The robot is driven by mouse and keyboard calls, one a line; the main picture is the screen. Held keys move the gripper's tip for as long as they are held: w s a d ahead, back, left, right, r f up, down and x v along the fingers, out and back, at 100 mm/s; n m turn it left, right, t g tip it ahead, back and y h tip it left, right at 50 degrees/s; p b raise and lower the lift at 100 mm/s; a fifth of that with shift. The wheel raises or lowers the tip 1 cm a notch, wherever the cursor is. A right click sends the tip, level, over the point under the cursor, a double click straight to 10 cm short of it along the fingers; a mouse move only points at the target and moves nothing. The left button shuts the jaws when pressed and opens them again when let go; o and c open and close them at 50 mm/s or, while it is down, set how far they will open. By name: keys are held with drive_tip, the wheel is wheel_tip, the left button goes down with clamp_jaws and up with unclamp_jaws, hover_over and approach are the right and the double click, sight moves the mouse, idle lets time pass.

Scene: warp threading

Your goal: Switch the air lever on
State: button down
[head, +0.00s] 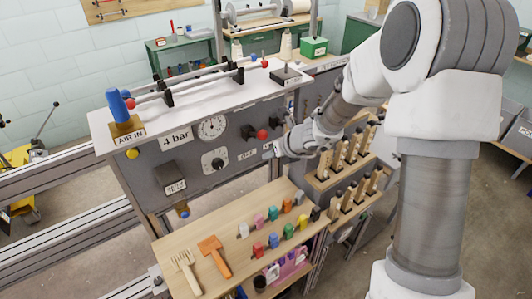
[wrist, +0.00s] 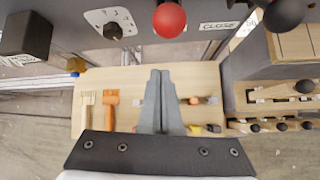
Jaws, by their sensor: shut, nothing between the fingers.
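The grey panel (head: 205,185) carries a lever with a red ball knob (head: 262,134). The red ball also shows large at the top middle of the wrist view (wrist: 169,20). Which fitting is the air lever is not labelled clearly; a blue fitting (head: 116,104) stands behind an "AIR IN" plate (head: 129,139) at the panel's left top. My gripper (head: 268,153) is shut and empty in front of the panel, a little below the red knob in the head view. In the wrist view the closed fingertips (wrist: 159,72) lie below the red ball, with a visible gap.
A pressure gauge (head: 211,127), a dial (head: 214,161) and a dark box (head: 168,178) are on the panel. A black ball knob (wrist: 284,12) is right of the red one. The wooden shelf (head: 170,248) below holds tools and coloured pieces. Wooden-handled tools (head: 352,148) stand to the right.

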drive_tip(key=w+a+r+p+v, duration=0.1)
drive_tip(key=p+v, duration=0.2)
drive_tip(key=v, duration=0.6)
drive_tip(key=shift+d+r+p, duration=0.2)
drive_tip(key=shift+r+p, duration=0.15)
drive_tip(key=shift+r, duration=0.05)
drive_tip(key=shift+s, duration=0.1)
drive_tip(key=s+r+n+g+b, duration=0.1)
drive_tip(key=s+r+n, duration=0.95)
drive_tip(key=n, duration=0.55)
drive_tip(key=s+d+n+h+b, duration=0.1)
drive_tip(key=s+d+n+h, duration=0.1)
drive_tip(key=s+d+n, duration=0.2)
drive_tip(key=s+d+n+h, duration=0.3)
drive_tip(key=s+d+n, duration=0.2)
drive_tip(key=s+n, duration=0.6)
drive_tip(key=shift+s+r+b, duration=0.35)
drive_tip(key=shift+s+r, duration=0.05)
drive_tip(key=shift+s, duration=0.1)
